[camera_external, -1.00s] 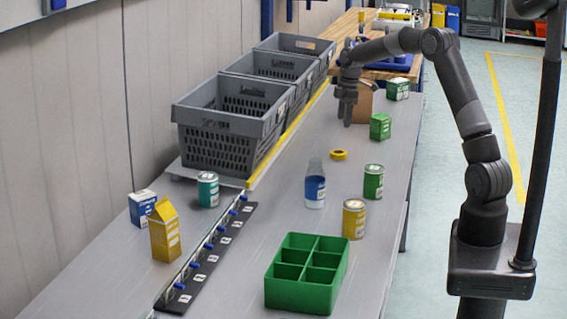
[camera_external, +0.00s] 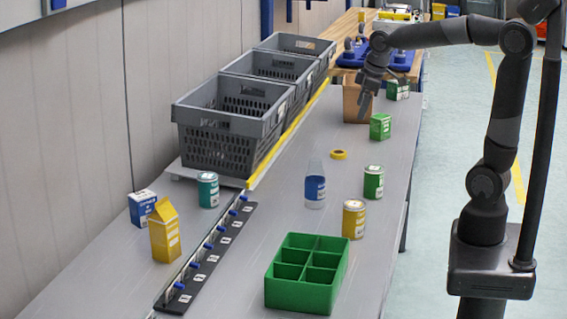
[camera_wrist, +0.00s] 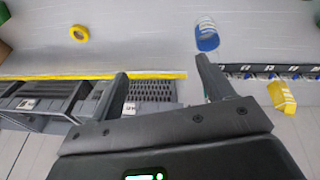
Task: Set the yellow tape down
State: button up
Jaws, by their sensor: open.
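The yellow tape (camera_external: 338,155) is a small ring lying flat on the grey table, behind the bottle and left of the green box. It also shows in the wrist view (camera_wrist: 80,33) at the upper left, clear of the fingers. My gripper (camera_external: 366,100) is open and empty, raised above the far part of the table near the brown box. In the wrist view the two fingers of my gripper (camera_wrist: 160,85) are spread wide with nothing between them.
A bottle with a blue label (camera_external: 315,188), a green can (camera_external: 373,182), a yellow can (camera_external: 353,220) and a green box (camera_external: 380,127) stand near the tape. Grey crates (camera_external: 215,150) line the left. A green divided tray (camera_external: 300,297) sits in front. Table around the tape is bare.

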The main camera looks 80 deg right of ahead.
jog(key=s+a+f+m+t, duration=0.1)
jog(key=s+a, duration=0.4)
jog(key=s, duration=0.2)
jog(key=s+a+f+m+t+y, duration=0.1)
jog(key=s+a+f, duration=0.1)
jog(key=s+a, duration=0.4)
jog(key=shift+s+f, duration=0.15)
jog(key=shift+s, duration=1.05)
